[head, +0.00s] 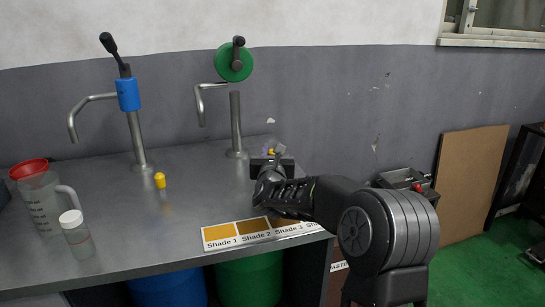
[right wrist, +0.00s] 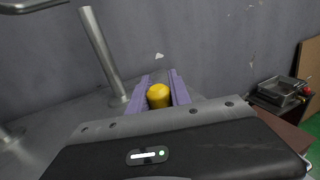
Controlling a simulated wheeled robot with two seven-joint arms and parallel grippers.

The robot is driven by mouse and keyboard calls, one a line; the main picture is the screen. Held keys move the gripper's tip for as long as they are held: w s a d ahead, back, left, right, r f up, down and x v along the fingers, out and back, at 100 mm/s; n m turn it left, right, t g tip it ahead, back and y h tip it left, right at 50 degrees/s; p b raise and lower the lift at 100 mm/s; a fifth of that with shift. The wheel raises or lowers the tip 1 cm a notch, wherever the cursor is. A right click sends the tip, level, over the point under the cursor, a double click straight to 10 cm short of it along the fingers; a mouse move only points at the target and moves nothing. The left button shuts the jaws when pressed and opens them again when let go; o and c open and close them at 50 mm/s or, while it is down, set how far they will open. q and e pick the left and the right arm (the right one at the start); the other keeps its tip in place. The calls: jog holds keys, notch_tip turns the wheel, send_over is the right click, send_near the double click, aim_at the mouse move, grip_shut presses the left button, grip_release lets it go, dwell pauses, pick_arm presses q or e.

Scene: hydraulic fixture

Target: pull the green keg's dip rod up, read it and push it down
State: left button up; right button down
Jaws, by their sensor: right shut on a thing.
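My right gripper (head: 270,153) is over the right part of the metal bench, beside the foot of the green pump. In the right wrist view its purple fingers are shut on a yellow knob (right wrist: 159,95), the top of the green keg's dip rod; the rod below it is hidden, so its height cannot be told. The green keg (head: 250,284) stands under the bench, partly hidden by its front edge. A shade card (head: 222,235) with amber to brown patches lies along the front edge, partly covered by my right arm. My left gripper is not in view.
The green pump (head: 236,120) and blue pump (head: 128,95) rise from the bench (head: 190,215). Another yellow knob (head: 160,180) stands near the blue pump, above the blue keg (head: 168,289). A red-topped jug (head: 40,200) and white-capped bottle (head: 75,235) stand at left.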

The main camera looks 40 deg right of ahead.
notch_tip(320, 180, up, 21)
jog(key=p, duration=0.8)
jog(key=shift+r, duration=0.15)
jog(key=c, duration=1.2)
grip_release()
jog(key=shift+b+v, duration=0.9)
jog(key=shift+v, duration=3)
